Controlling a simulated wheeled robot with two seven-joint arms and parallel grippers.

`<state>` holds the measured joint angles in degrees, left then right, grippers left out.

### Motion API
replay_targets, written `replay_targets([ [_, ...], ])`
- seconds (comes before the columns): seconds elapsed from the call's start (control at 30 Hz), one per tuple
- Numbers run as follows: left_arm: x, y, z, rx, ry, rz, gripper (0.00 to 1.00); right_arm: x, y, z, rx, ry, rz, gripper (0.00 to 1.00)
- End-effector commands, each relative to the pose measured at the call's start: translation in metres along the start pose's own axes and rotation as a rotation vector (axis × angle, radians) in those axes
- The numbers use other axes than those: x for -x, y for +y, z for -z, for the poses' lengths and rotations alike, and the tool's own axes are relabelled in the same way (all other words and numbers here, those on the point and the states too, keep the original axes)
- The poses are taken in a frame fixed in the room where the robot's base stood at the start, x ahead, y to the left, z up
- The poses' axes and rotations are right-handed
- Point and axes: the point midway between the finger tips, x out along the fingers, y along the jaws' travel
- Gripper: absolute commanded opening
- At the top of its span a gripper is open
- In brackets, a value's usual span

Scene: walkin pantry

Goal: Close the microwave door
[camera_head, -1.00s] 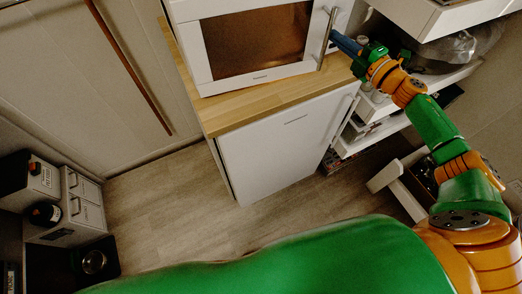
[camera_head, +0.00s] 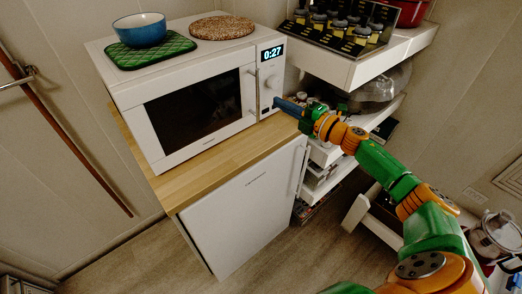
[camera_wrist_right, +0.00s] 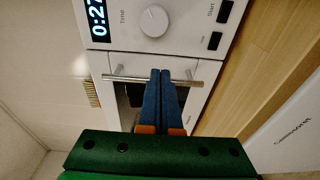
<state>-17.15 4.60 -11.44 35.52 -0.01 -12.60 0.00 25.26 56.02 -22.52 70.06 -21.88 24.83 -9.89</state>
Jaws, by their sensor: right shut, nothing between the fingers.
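The white microwave (camera_head: 135,90) stands on a wooden counter, its dark-windowed door (camera_head: 200,107) looking flush with the front, with no gap that I can see. The vertical bar handle (camera_head: 257,95) is at the door's right edge; it also shows in the right wrist view (camera_wrist_right: 125,78). My right gripper (camera_head: 277,101) is shut and empty, its blue fingers just right of the handle in the head view. In the right wrist view the fingertips (camera_wrist_right: 160,72) overlap the handle; I cannot tell whether they touch it. My left gripper is out of view.
The control panel (camera_head: 270,80) reads 0:27. A blue bowl (camera_head: 140,30) on a green mat (camera_head: 150,52) and a round woven trivet (camera_head: 222,27) sit on the microwave. The wooden counter (camera_head: 205,170) tops a white cabinet (camera_head: 245,210). Shelves (camera_head: 365,65) stand close on the right.

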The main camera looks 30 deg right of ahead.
Motion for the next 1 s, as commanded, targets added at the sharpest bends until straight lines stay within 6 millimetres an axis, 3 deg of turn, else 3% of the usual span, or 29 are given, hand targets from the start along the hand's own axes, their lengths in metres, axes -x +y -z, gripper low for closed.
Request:
replay_targets([
  [0.43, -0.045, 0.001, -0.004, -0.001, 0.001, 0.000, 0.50, 0.067, -0.006, -0.052, 0.001, -0.001, 0.003, 0.00],
  [0.73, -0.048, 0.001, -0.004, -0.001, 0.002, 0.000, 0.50, 0.080, -0.004, -0.062, -0.012, -0.007, 0.002, 0.00],
  [0.77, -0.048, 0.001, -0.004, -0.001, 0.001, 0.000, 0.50, 0.080, -0.012, -0.064, -0.034, -0.021, 0.006, 0.00],
  [0.87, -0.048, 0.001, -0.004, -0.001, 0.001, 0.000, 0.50, 0.083, -0.074, -0.075, -0.201, -0.139, 0.043, 0.00],
  [1.0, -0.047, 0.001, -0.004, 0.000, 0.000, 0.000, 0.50, 0.115, -0.218, -0.069, -0.534, -0.408, 0.180, 0.00],
])
